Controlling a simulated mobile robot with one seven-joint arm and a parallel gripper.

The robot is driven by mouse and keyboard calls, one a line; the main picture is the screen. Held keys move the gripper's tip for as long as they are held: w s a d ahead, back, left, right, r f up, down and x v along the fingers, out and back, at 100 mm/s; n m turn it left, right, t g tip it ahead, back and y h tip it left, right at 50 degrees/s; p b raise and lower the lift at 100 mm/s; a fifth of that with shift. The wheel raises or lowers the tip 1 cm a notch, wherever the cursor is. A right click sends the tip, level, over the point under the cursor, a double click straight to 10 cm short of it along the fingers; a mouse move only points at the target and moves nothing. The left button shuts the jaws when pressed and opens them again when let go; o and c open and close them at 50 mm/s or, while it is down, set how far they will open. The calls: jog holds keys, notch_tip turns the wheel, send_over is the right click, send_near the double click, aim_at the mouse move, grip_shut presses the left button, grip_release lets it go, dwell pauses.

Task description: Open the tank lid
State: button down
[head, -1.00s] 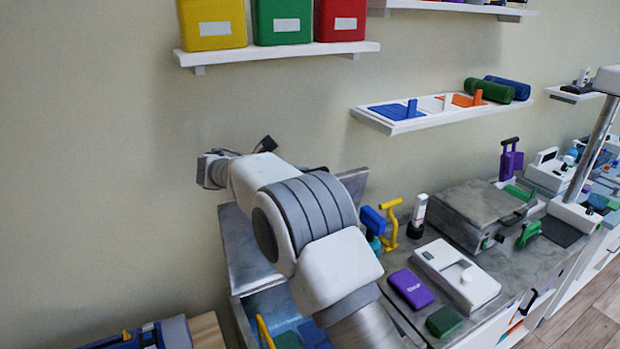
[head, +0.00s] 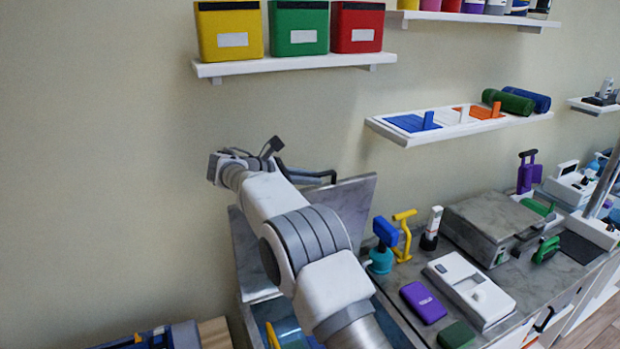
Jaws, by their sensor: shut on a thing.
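The tank (head: 247,322) stands at the lower middle, open at the top, with blue and green packs and a yellow handle showing inside. Its grey lid (head: 352,212) is tilted up steeply at the back, near the wall. My arm crosses in front and hides the lid's middle. My gripper (head: 308,178) is partly hidden behind my wrist, at the lid's upper edge. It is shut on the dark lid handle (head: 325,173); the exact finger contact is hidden.
A shelf with yellow, green and red bins (head: 297,62) hangs above. Another shelf (head: 440,135) is at right. The counter right of the tank holds a blue-and-teal tool (head: 382,245), purple box (head: 423,302), white device (head: 470,290) and grey case (head: 495,222). Bare wall is at left.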

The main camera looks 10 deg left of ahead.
jog(key=c, duration=0.8)
grip_release()
jog(key=shift+c, duration=0.2)
jog(key=v, duration=1.7)
jog(key=shift+s, duration=0.2)
jog(key=shift+a, duration=0.1)
